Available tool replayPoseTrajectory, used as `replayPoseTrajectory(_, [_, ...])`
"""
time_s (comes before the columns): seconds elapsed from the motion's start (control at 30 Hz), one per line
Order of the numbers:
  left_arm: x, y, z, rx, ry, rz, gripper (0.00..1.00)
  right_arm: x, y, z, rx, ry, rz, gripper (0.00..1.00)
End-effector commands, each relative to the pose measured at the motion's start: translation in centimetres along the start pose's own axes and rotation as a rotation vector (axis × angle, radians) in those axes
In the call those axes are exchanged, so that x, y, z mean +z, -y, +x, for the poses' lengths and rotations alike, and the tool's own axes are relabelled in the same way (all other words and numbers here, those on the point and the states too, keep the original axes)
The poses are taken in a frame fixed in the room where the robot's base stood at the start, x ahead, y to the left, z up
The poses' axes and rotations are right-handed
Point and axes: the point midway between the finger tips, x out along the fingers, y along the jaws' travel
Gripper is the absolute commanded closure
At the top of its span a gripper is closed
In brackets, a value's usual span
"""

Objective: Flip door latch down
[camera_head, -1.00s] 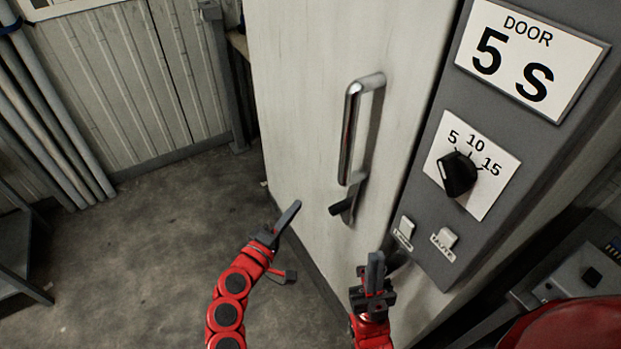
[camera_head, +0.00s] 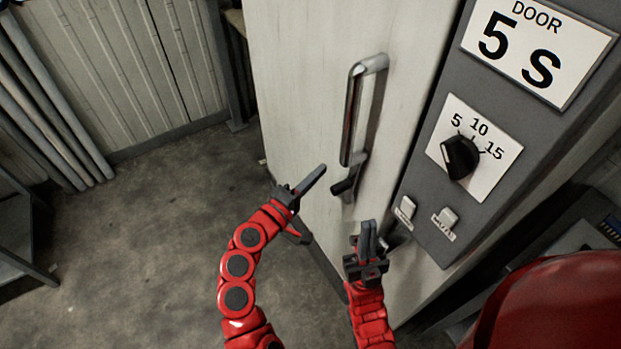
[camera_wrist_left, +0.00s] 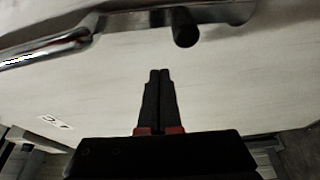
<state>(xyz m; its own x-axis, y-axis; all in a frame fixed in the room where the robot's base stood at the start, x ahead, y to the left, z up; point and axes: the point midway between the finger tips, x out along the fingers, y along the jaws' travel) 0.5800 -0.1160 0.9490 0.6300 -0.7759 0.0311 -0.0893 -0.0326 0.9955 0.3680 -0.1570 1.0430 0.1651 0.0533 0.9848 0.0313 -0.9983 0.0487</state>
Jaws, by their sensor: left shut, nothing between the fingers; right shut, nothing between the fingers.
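The door latch (camera_head: 346,183) is a small dark lever with a rounded end, just below the chrome handle (camera_head: 356,112) on the pale door (camera_head: 297,62). In the left wrist view the latch's dark knob (camera_wrist_left: 184,27) sticks out at the top, beyond the fingertips. My left gripper (camera_head: 322,170) is shut and empty, its tips pointing up and right, close to the latch on its left. In the left wrist view the left gripper's fingers (camera_wrist_left: 160,74) are together, apart from the latch. My right gripper (camera_head: 368,226) is shut and empty, below the latch, pointing up.
A grey control panel (camera_head: 432,217) right of the door carries a black dial (camera_head: 460,158), two white switches (camera_head: 447,218) and a "DOOR 5 S" sign (camera_head: 537,50). Open concrete floor (camera_head: 150,230) lies to the left. Pipes (camera_head: 50,110) stand against the far-left wall.

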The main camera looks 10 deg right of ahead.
Motion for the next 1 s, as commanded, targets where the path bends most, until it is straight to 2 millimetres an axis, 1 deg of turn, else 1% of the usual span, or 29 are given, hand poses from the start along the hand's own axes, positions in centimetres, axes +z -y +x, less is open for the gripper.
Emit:
replayPoseTrajectory(0.03, [0.0,-0.4,1.2,0.001,0.004,0.001,1.00,-0.1,0.0,0.6,0.000,0.000,0.000,1.00])
replayPoseTrajectory(0.1, [0.1,-0.4,2.6,0.000,0.005,0.001,1.00,-0.2,-0.1,1.0,0.000,0.000,0.000,1.00])
replayPoseTrajectory(0.2, [0.0,-0.4,4.5,0.002,0.004,0.002,1.00,-0.2,-0.1,1.3,0.000,0.000,0.000,1.00])
replayPoseTrajectory(0.27, [0.1,-0.2,5.4,-0.002,0.003,0.001,1.00,-0.3,-0.1,1.6,0.000,0.000,0.000,1.00])
replayPoseTrajectory(0.3, [1.0,-0.3,4.8,-0.002,0.001,-0.002,1.00,-0.3,-0.1,2.0,0.000,0.000,0.000,1.00])
replayPoseTrajectory(0.33, [1.4,-0.3,4.6,-0.001,0.000,-0.001,1.00,-0.4,-0.1,2.2,0.000,0.000,0.000,1.00])
replayPoseTrajectory(0.5, [3.2,-0.1,3.9,-0.001,0.000,-0.002,1.00,-0.5,-0.1,2.8,0.000,0.000,0.000,1.00])
replayPoseTrajectory(0.67, [3.8,0.0,3.7,0.000,0.000,0.000,1.00,-0.5,-0.1,2.9,0.000,0.000,0.000,1.00])
replayPoseTrajectory(1.0, [3.7,0.1,3.7,0.001,-0.001,0.002,1.00,-0.5,-0.1,2.7,0.000,0.000,0.000,1.00])
